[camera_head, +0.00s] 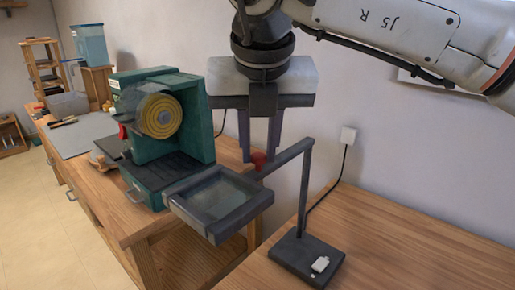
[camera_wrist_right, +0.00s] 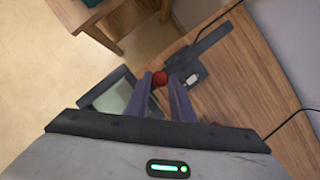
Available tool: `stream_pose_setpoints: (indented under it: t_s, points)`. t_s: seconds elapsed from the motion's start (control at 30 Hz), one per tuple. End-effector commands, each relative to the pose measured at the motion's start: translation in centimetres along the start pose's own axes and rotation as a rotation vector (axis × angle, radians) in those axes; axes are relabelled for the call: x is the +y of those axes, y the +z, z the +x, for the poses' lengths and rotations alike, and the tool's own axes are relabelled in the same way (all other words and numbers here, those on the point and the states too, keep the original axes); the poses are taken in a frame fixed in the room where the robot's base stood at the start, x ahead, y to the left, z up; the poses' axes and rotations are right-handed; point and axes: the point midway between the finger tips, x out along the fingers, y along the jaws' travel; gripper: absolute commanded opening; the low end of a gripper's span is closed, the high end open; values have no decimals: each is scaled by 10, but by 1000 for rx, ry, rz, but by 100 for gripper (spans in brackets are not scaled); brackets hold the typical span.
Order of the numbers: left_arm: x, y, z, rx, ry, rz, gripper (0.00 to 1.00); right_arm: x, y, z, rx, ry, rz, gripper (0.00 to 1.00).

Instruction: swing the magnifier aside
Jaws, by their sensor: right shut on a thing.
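The magnifier is a square lens in a dark frame (camera_head: 220,203), on a jointed arm (camera_head: 289,158) above a post and a flat dark base (camera_head: 306,258). Its lens frame hangs in front of the green machine, beyond the table's left edge. A red knob (camera_head: 259,160) sits on the arm beside the lens. My right gripper (camera_head: 259,157) comes down from above and is shut on the red knob. In the right wrist view the knob (camera_wrist_right: 160,78) shows between the fingertips, with the lens frame (camera_wrist_right: 112,95) to its left. My left gripper is not in view.
A green machine with a yellow disc (camera_head: 160,116) stands on a wooden bench behind the lens. The wooden table (camera_head: 400,245) right of the base is clear. A cable runs from the base to a wall socket (camera_head: 348,135). A grey mat (camera_head: 80,135) lies further back.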

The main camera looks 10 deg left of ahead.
Motion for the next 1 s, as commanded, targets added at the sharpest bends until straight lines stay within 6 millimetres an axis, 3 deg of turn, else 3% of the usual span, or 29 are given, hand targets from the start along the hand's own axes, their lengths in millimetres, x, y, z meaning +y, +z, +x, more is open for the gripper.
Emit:
stream_pose_setpoints:
  t_s: [0.4,0.43,0.53,0.83,1.0]
  points:
    - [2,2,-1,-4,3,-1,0,2,3,-1,-7,4,13,0]
    - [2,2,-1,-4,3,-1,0,2,3,-1,-8,5,13,25]
    - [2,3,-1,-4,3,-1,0,1,2,-1,-6,3,12,40]
    - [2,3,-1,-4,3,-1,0,0,2,-1,-4,1,11,40]
    - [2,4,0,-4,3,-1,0,0,2,-19,-6,0,11,40]
